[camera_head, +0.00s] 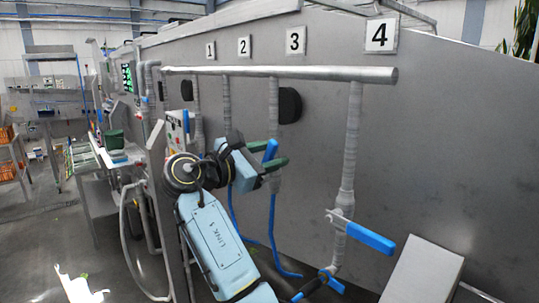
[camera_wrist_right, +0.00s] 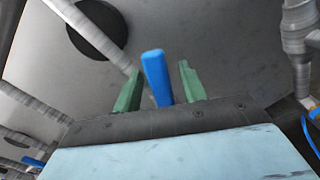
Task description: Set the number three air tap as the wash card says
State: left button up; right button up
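The number three sign (camera_head: 296,41) is on the grey wall above the third drop pipe (camera_head: 273,105). The blue handle of tap three (camera_head: 270,150) is on that pipe, roughly along it; its valve body is mostly hidden by my gripper. My right gripper (camera_head: 275,154) has its green fingers on either side of the handle. In the right wrist view the blue handle (camera_wrist_right: 157,78) stands between the open fingers (camera_wrist_right: 161,70), with a visible gap at the right finger. My left gripper is not in view. I cannot make out a readable wash card.
Tap four's blue handle (camera_head: 370,238) sticks out to the right, crosswise to its pipe (camera_head: 350,150). A horizontal header pipe (camera_head: 320,73) runs above. Blue hoses (camera_head: 273,225) hang below the pipes. A grey slanted panel (camera_head: 422,272) stands at the lower right.

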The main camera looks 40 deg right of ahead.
jog(key=s+a+b, duration=0.1)
jog(key=a+b, duration=0.2)
jog(key=a, duration=1)
jog(key=shift+a, duration=0.15)
